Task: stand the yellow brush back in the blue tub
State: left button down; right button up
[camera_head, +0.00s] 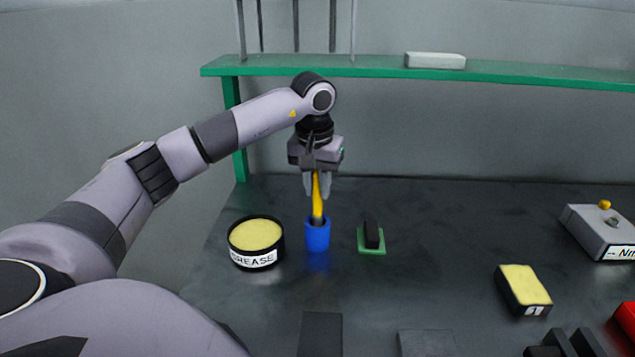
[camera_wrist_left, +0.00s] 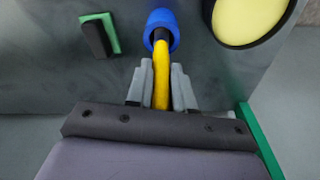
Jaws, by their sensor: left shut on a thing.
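The yellow brush (camera_head: 317,198) is upright, its handle between the fingers of my left gripper (camera_head: 317,185). Its lower end is at the mouth of the blue tub (camera_head: 317,236) and appears to be inside it; the tub's wall hides the tip. In the left wrist view the yellow handle (camera_wrist_left: 161,75) runs from between my left gripper's fingers (camera_wrist_left: 161,88) to the opening of the blue tub (camera_wrist_left: 160,18). My left gripper is shut on the brush above the tub. My right gripper is not in view.
A round grease tin (camera_head: 256,240) stands close left of the tub. A black block on a green base (camera_head: 371,238) is close on its right. A yellow-topped block (camera_head: 524,290) and a grey box (camera_head: 600,232) are farther right. A green shelf (camera_head: 380,66) runs behind.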

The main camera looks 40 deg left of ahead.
aim_at(316, 173)
pick_arm(q)
jog(key=shift+f+b, duration=0.5)
jog(key=shift+f, duration=0.55)
jog(key=c, duration=0.9)
grip_release()
jog(key=shift+s+d+r, duration=0.1)
jog(key=shift+s+r, duration=0.1)
jog(key=shift+r, duration=1.6)
jog(key=shift+s+d+r, duration=0.1)
jog(key=shift+s+r, duration=0.1)
jog(key=shift+r, duration=1.55)
